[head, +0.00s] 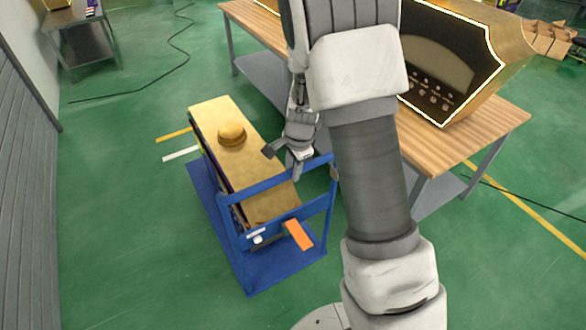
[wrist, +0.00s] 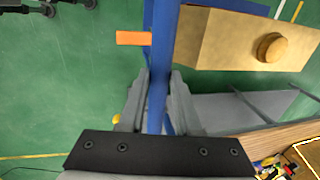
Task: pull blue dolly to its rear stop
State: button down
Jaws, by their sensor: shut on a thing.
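The blue dolly (head: 258,280) stands on the green floor left of my arm in the head view. It has a flat blue base and an upright blue frame at the near end, with an orange tab (head: 298,235) low on it. A long gold box (head: 245,165) with a round gold knob (head: 232,134) rests on the dolly. My gripper (head: 298,165) is at the top bar of the frame. In the wrist view my gripper (wrist: 157,100) has its two fingers on either side of the blue bar (wrist: 160,55), shut on it.
A wooden workbench (head: 480,135) with a gold-and-black machine (head: 455,60) stands to the right, close to the dolly. A grey shutter wall (head: 25,170) is at far left. A small table (head: 85,45) stands at back left. Green floor (head: 110,240) is free left of the dolly.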

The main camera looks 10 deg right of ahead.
jog(key=shift+s+d+f, duration=0.1)
jog(key=shift+s+f, duration=0.05)
jog(key=shift+s, duration=0.15)
jog(key=c, duration=0.6)
grip_release()
jog(key=shift+s, duration=0.1)
jog(key=shift+r, duration=0.3)
jog(key=p+v, duration=0.1)
jog(key=v, duration=1.6)
